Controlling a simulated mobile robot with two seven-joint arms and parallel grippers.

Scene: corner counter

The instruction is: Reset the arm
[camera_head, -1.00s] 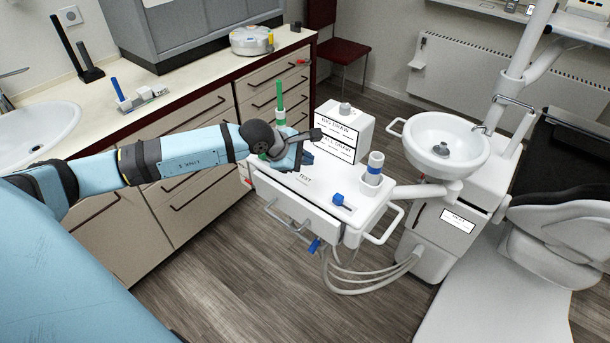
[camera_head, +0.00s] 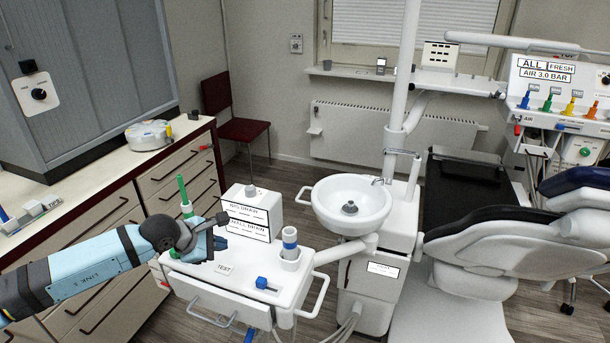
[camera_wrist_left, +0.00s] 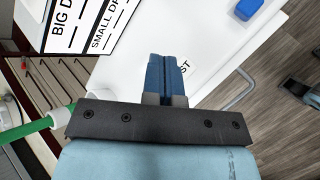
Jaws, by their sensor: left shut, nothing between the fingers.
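My left arm comes in from the left in the head view, bent over the white drawer cart. My left gripper (camera_head: 217,243) is over the cart top (camera_head: 238,277), near the TEST label and in front of the white labelled box (camera_head: 252,213). In the left wrist view the blue fingers of my left gripper (camera_wrist_left: 165,62) are shut together with nothing between them. The white cart top lies beneath them; whether they touch it I cannot tell. My right gripper does not show in either view.
A green upright stick (camera_head: 184,192) stands close beside my left wrist. A blue-banded cup (camera_head: 290,245) and a blue switch (camera_head: 262,283) are on the cart's right part. A white basin (camera_head: 340,212) and dental chair (camera_head: 480,262) stand to the right. A counter (camera_head: 85,190) is at left.

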